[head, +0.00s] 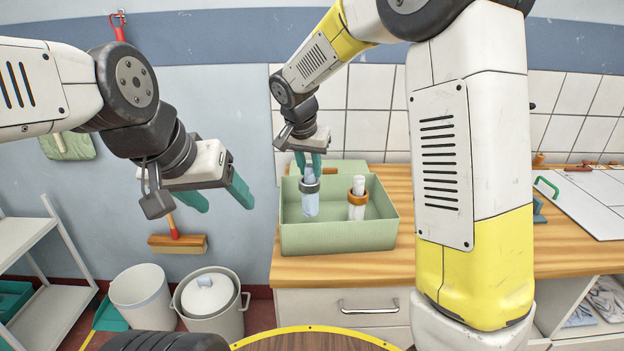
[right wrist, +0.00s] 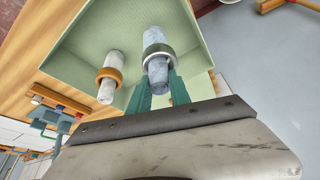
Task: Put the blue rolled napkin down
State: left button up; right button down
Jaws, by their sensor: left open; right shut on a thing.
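The blue rolled napkin (head: 311,203) stands upright inside the green box (head: 338,238), with a dark grey ring around its upper part. In the right wrist view the napkin (right wrist: 157,75) and its metallic ring (right wrist: 158,52) show between the teal fingers. My right gripper (head: 308,165) points down into the box and is shut on the napkin near its top. I cannot tell whether its lower end touches the box floor. My left gripper (head: 218,194) is open and empty, in the air left of the box.
A white rolled napkin (head: 357,198) with a wooden ring stands in the box, right of the blue one. The box sits on the wooden counter (head: 400,262). Bins (head: 210,300) stand on the floor at left. A white board (head: 590,195) lies at right.

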aim_at(310, 181)
jog(key=shift+f, duration=1.9)
jog(key=shift+s+f, duration=0.1)
jog(key=shift+f, duration=0.05)
jog(key=c, duration=1.2)
grip_release()
jog(key=v, duration=1.1)
jog(key=s+d+r+n+y, duration=0.2)
jog(key=s+d+r, duration=0.2)
jog(key=s+d, duration=0.75)
jog(key=s, duration=0.2)
jog(key=s+d+f+n+t+y, duration=0.1)
jog(key=s+d, duration=0.1)
jog(key=s, duration=0.2)
jog(key=s+d+f+n+t, duration=0.1)
jog(key=s, duration=0.4)
jog(key=shift+s+d+y, duration=0.1)
jog(key=shift+d+y, duration=0.2)
jog(key=shift+d, duration=0.1)
